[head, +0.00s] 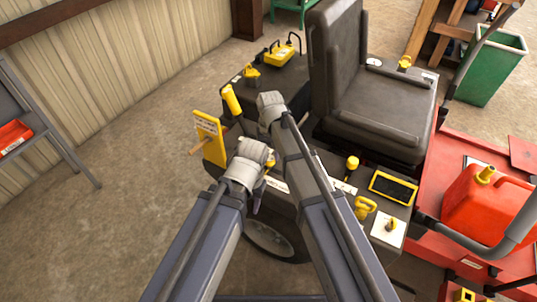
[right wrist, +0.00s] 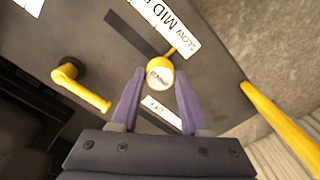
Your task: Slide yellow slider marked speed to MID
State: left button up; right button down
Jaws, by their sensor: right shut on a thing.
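The yellow slider knob (right wrist: 160,72) with a small white label on top sits in a dark slot (right wrist: 124,30) on a dark panel, in the right wrist view. A white scale strip (right wrist: 168,20) reading SLOW and MID runs along the slot, its far end cut off. A thin yellow pointer reaches from the knob toward the SLOW end. My right gripper (right wrist: 159,78) is shut on the knob, a finger on each side. In the head view the arms largely hide the knob. My left gripper (head: 258,196) hangs low near the panel, its jaws unclear.
A yellow crank (right wrist: 75,82) and a yellow bar (right wrist: 283,128) flank the slider in the right wrist view. In the head view a yellow sign (head: 209,130) stands left, a black seat (head: 380,105) right, and a red fuel can (head: 485,205) farther right. Open floor lies left.

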aim_at(280, 173)
jog(key=s+d, duration=0.2)
jog(key=d, duration=0.1)
jog(key=shift+s+d, duration=0.1)
jog(key=shift+d, duration=0.15)
jog(key=shift+c, duration=1.9)
grip_release()
notch_tip(280, 173, up, 8)
jog(key=p, duration=0.7)
jog(key=shift+p, duration=0.4)
jog(key=shift+f, duration=0.1)
